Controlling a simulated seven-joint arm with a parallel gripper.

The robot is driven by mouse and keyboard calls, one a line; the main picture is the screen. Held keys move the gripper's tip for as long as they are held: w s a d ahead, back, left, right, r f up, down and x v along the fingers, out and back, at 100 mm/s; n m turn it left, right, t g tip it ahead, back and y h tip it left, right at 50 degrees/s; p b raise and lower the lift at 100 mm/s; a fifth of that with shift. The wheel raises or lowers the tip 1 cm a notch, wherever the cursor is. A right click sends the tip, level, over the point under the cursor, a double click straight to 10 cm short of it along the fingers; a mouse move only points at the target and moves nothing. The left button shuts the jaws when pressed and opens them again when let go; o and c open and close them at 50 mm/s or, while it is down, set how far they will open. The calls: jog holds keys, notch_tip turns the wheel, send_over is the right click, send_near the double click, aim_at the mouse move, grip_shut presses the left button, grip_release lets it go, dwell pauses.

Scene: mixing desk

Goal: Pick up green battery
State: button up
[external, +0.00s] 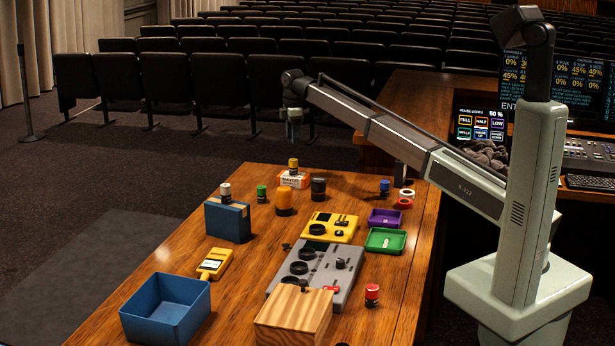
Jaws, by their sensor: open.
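The green battery (262,194) is a small upright cylinder with a green upper part and a dark lower part. My gripper (292,139) hangs at the end of my arm, pointing down, well above the far end of the table. In the picture it is above and slightly right of the green battery, and apart from it. It is open, and nothing shows between its fingers, though they are small here.
A blue bin (165,315) and grey device (318,275) are nearer.

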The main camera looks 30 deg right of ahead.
jog(key=shift+o, duration=0.2)
jog(key=s+a, duration=0.2)
jog(key=a, duration=0.5)
jog(key=n+y, duration=0.1)
jog(key=n, duration=0.1)
send_near(266, 185)
jog(key=f, duration=0.8)
jog(key=a+f, duration=0.1)
jog(key=f, duration=0.3)
jog(key=shift+a+f, duration=0.1)
jog(key=shift+f, duration=0.15)
jog(key=shift+c, duration=0.2)
grip_shut()
jog(key=shift+r, duration=0.1)
